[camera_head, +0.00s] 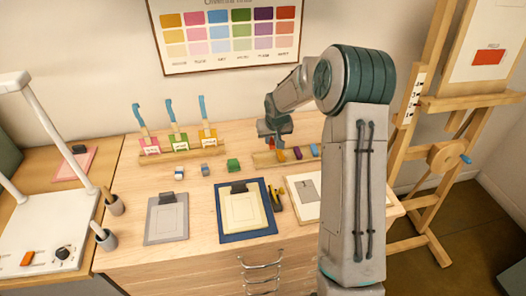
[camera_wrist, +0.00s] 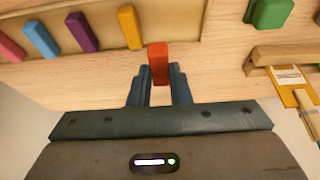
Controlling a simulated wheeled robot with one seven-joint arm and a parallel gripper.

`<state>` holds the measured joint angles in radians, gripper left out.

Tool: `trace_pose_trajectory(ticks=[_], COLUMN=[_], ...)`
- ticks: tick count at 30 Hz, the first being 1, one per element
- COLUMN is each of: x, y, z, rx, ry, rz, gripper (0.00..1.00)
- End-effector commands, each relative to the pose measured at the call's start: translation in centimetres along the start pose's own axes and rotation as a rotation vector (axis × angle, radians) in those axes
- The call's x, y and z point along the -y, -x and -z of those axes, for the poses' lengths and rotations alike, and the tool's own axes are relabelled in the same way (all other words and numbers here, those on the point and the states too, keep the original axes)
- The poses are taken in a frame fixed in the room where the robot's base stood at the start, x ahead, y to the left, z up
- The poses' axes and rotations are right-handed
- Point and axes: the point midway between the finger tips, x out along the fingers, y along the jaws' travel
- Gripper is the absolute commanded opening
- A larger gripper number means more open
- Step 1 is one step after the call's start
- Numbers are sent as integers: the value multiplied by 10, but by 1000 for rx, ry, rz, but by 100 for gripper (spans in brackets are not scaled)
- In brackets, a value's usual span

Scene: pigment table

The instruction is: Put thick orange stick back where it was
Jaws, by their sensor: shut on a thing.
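The thick orange stick (camera_wrist: 158,62) looks red-orange and is held between the two fingertips of my gripper (camera_wrist: 159,85). In the head view my gripper (camera_head: 272,142) points down over the left end of a shallow wooden tray (camera_head: 262,159). The tray also shows in the wrist view (camera_wrist: 60,58), with pink, blue, purple and yellow sticks lying in it. The yellow stick (camera_wrist: 130,28) is the nearest one to the held stick. The held stick appears close to the tray's edge; whether it touches the tray or the table I cannot tell.
A green block (camera_head: 233,165) and small blue-and-white blocks (camera_head: 205,169) lie left of the tray. A wooden rack (camera_head: 182,153) with blue-handled tools stands further left. Clipboards (camera_head: 167,217) and a blue-edged board (camera_head: 247,237) lie in front.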

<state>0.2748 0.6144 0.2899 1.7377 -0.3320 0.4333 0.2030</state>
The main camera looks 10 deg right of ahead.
Motion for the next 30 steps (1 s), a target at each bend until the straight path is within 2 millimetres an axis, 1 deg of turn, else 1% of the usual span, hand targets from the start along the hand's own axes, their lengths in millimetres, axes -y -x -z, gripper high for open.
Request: trace_pose_trajectory(ticks=[1, 2, 7, 11, 15, 18, 25, 26, 27, 30], x=[11, 16, 28, 30, 30, 30, 30, 30, 29, 29], y=[-3, -6, -14, -21, -40, -49, -53, -53, -53, -53], z=[-5, -7, -15, -18, -26, -30, -31, -31, -31, -31], rx=[4, 2, 1, 2, 4, 2, 0, 0, 0, 0], ry=[5, 5, 0, -4, -3, -2, -4, -4, -4, -4], rz=[1, 1, -1, -2, -2, -1, -2, -2, -2, -2], gripper=[0, 0, 0, 0, 0, 0, 0, 20, 26, 26])
